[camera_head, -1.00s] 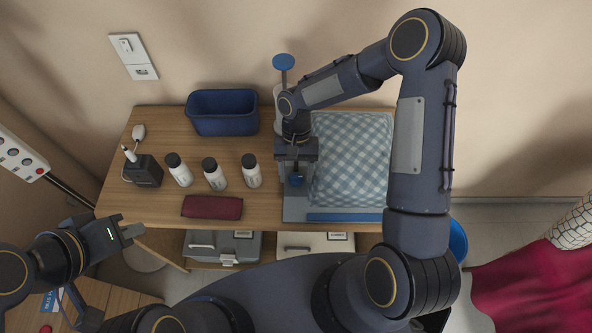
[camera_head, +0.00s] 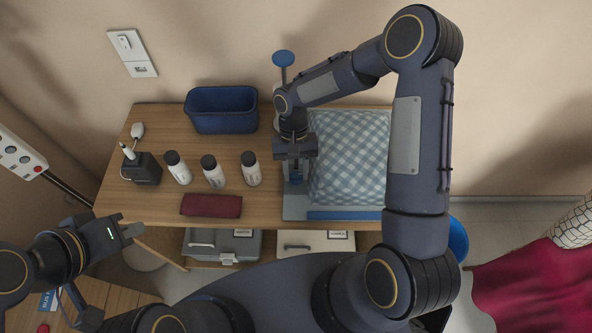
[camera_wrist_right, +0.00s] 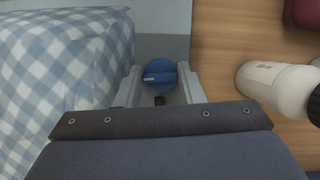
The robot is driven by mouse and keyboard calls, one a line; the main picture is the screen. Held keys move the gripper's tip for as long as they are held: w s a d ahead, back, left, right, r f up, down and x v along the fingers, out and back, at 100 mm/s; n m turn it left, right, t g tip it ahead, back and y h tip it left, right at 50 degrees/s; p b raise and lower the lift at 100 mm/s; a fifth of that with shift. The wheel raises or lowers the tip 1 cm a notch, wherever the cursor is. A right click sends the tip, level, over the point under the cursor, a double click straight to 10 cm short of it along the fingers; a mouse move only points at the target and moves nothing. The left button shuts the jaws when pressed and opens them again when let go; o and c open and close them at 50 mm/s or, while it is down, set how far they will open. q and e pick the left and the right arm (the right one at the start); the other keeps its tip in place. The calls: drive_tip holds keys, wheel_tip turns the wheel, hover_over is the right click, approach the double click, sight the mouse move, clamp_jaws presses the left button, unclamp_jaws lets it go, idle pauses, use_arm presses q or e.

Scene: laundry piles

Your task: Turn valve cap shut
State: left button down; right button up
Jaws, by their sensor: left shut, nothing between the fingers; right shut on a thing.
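The round blue valve cap (camera_wrist_right: 160,76), with a raised light-edged bar across it, shows in the right wrist view between my right gripper's fingers. My right gripper (camera_head: 295,181) points down over the grey board beside the checked cushion and is shut on the cap. The two fingers of my right gripper also show in the right wrist view (camera_wrist_right: 160,84), one on each side of the cap. In the head view the cap is mostly hidden under the gripper. My left gripper (camera_head: 138,230) is shut and empty, off the table's front left edge.
The blue-and-white checked cushion (camera_head: 350,160) lies right of the right gripper. Several white bottles (camera_head: 251,170), a dark red pouch (camera_head: 211,205) and a black box (camera_head: 143,169) stand to the left. A blue bin (camera_head: 222,110) is at the back.

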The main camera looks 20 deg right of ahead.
drive_tip(key=n+b, duration=0.1)
drive_tip(key=n, duration=0.1)
drive_tip(key=n+h+b, duration=0.1)
drive_tip(key=n, duration=0.1)
drive_tip(key=shift+a+h, duration=0.1)
drive_tip(key=shift+h, duration=0.2)
drive_tip(key=shift+n+t+h+b, duration=0.3)
drive_tip(key=shift+n+h+b, duration=0.35)
drive_tip(key=shift+n, duration=1.05)
drive_tip(key=o, duration=1)
drive_tip(key=shift+r, duration=0.1)
drive_tip(key=b+v, duration=0.1)
drive_tip(key=v, duration=0.6)
drive_tip(key=shift+w+a+r, duration=0.15)
drive_tip(key=shift+a+r, duration=0.05)
drive_tip(key=shift+r, duration=0.1)
drive_tip(key=shift+c, duration=0.3)
